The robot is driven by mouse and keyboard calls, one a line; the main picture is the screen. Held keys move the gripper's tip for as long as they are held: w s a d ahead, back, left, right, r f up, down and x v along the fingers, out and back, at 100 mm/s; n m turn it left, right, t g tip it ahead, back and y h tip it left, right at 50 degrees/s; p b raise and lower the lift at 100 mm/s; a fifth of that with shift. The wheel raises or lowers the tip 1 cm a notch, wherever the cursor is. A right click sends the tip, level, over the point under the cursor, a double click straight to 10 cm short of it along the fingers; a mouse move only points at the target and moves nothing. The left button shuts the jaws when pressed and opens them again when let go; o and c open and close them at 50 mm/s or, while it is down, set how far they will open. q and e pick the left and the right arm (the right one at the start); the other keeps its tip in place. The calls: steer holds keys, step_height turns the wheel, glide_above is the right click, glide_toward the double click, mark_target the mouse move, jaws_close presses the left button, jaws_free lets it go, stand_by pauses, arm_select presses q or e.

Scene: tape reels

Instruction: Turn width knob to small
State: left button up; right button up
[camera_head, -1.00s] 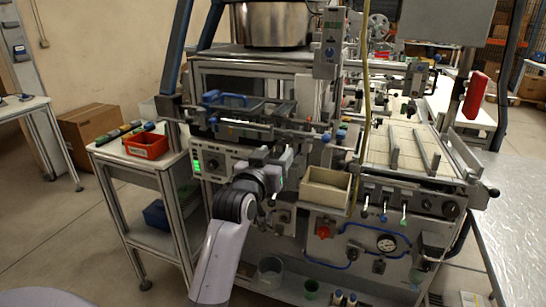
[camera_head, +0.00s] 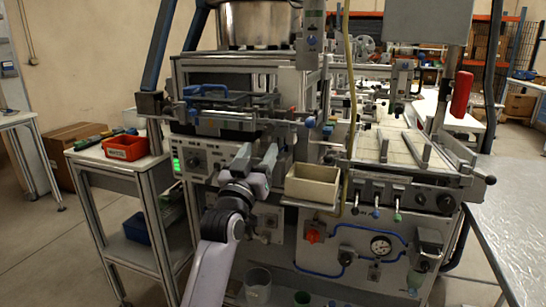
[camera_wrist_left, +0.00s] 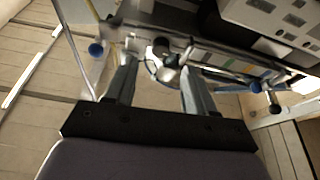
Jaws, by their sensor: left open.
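The control panel (camera_head: 203,160) on the front of the machine has a green lit display and dark knobs. I cannot read its labels or tell which knob is the width knob. My left gripper (camera_head: 256,160) is open in front of the machine, to the right of the panel's display. In the left wrist view my left gripper (camera_wrist_left: 158,78) has its two fingers spread. A small round dark and metallic part (camera_wrist_left: 165,68) shows between the fingers; I see no contact with it. My right gripper is not in view.
A cream bin (camera_head: 312,184) sits right of my left gripper. Blue knobs (camera_head: 310,122) and metal rods stand above it. A red tray (camera_head: 125,147) lies on the side table at the left. A pressure gauge (camera_head: 381,246) and a red knob (camera_head: 312,236) are below.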

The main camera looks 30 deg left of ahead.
mark_target(269, 129)
arm_select(q)
steer(key=shift+x, duration=3.5)
steer(key=shift+a, duration=0.1)
steer(key=shift+c, duration=0.4)
steer(key=shift+r+p, duration=0.1)
steer(key=shift+p, duration=0.2)
jaws_close()
